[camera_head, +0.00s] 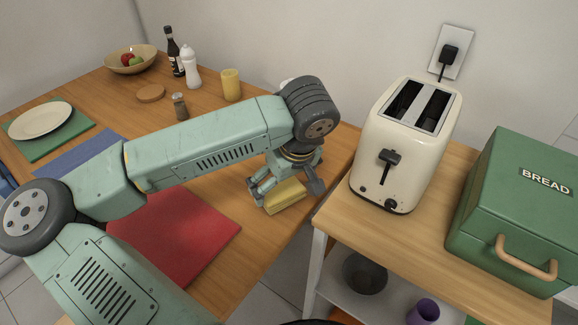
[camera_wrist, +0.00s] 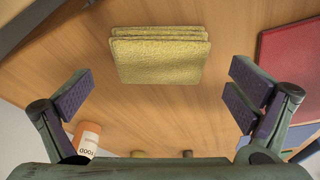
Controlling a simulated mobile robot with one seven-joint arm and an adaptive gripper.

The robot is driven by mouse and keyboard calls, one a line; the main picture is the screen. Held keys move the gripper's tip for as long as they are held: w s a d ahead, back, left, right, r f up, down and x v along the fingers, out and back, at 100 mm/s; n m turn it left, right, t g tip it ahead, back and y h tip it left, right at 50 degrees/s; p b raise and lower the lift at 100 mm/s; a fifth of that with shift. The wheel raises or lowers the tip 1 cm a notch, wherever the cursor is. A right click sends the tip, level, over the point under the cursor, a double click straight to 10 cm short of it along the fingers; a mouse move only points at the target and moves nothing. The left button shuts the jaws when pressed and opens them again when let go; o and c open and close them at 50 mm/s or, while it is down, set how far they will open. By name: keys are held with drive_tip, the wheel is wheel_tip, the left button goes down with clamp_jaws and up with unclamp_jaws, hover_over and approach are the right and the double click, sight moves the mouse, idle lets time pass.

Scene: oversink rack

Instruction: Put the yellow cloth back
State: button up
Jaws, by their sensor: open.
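The yellow cloth (camera_head: 284,197) is a folded stack of layers lying on the wooden table, near its right edge. In the wrist view the cloth (camera_wrist: 160,56) lies ahead of the fingers and between their lines, with bare wood around it. My gripper (camera_head: 286,187) is just above the cloth in the head view, pointing down, and partly hides it. In the wrist view my gripper (camera_wrist: 158,92) is wide open, with nothing between its fingers. I cannot tell whether a finger touches the cloth.
A red mat (camera_head: 175,235) lies left of the cloth. A side table with a toaster (camera_head: 393,160) and green bread box (camera_head: 520,210) stands to the right. Bottles, a yellow cup (camera_head: 231,85) and a fruit bowl (camera_head: 131,60) are farther back. An orange-and-white container (camera_wrist: 88,138) shows beside one finger.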

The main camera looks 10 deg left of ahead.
drive_tip(key=v, duration=0.8)
drive_tip(key=shift+r+b, duration=0.2)
drive_tip(key=shift+b, duration=0.15)
